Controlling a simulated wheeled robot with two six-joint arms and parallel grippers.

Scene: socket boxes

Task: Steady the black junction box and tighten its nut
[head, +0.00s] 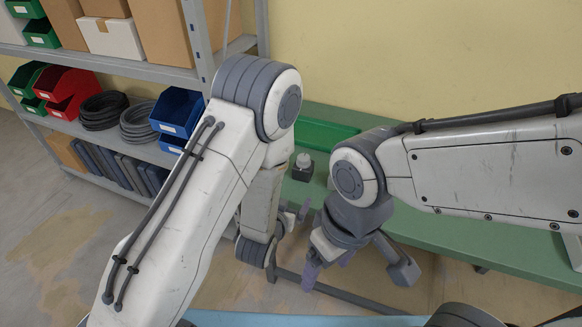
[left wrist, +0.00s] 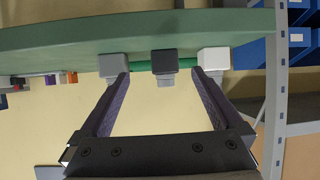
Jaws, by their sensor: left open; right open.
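The black junction box (head: 303,168) stands on the green bench in the head view, with a pale round nut on top. In the left wrist view, which is upside down, the black box (left wrist: 165,62) lies ahead, between the fingertips in the picture. My left gripper (head: 294,214) is open and empty, near the bench edge and apart from the box; its purple-padded fingers (left wrist: 160,76) frame the box. My right gripper (head: 327,272) is open and empty, lower and nearer, in front of the bench.
A grey box (left wrist: 113,66) and a white box (left wrist: 214,60) flank the black one. A green tray (head: 325,134) lies along the back of the bench (head: 475,228). Shelving (head: 130,67) with bins and cable coils stands at left.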

